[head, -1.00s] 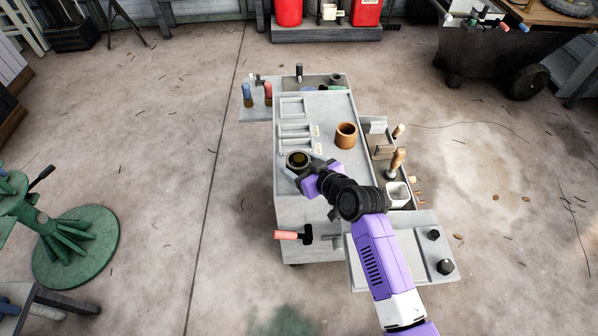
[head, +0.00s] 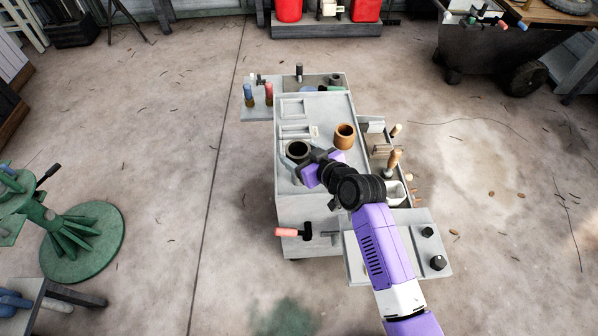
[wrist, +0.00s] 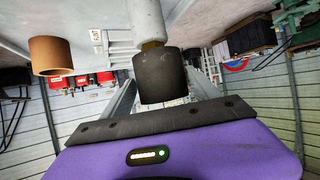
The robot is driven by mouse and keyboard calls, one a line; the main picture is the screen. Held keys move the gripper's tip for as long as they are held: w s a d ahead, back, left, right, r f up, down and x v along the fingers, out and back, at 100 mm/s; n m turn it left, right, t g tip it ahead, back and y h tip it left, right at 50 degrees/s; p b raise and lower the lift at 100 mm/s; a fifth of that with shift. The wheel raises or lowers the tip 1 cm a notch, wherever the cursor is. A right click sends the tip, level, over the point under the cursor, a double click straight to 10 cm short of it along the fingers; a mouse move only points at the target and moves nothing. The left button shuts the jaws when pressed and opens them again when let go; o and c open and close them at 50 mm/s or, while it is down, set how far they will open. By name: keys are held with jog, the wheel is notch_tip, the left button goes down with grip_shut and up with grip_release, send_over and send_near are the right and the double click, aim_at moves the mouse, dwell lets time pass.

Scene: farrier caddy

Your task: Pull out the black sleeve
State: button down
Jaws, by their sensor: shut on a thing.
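The black sleeve (head: 298,149) is a short dark cylinder, open at its top, at the front left of the grey caddy top (head: 325,112). My gripper (head: 300,160) is shut on it from the front right. In the wrist view the sleeve (wrist: 162,76) stands between my grey fingers. That view looks upside down, with the caddy top at its upper edge. A pale cylinder (wrist: 147,18) with a brass-coloured band (wrist: 152,45) lines up with the sleeve on the caddy side. How much of it is inside the sleeve is hidden.
A brown cup (head: 344,137) stands behind and right of the sleeve. Blue- and red-topped tools (head: 268,92) stand at the back left. A side tray (head: 392,160) on the right holds wooden-handled tools. A red-handled hammer (head: 287,232) hangs at the front.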

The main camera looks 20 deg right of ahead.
aim_at(293, 142)
jog(key=shift+r+p, duration=1.25)
jog(key=shift+r, duration=0.55)
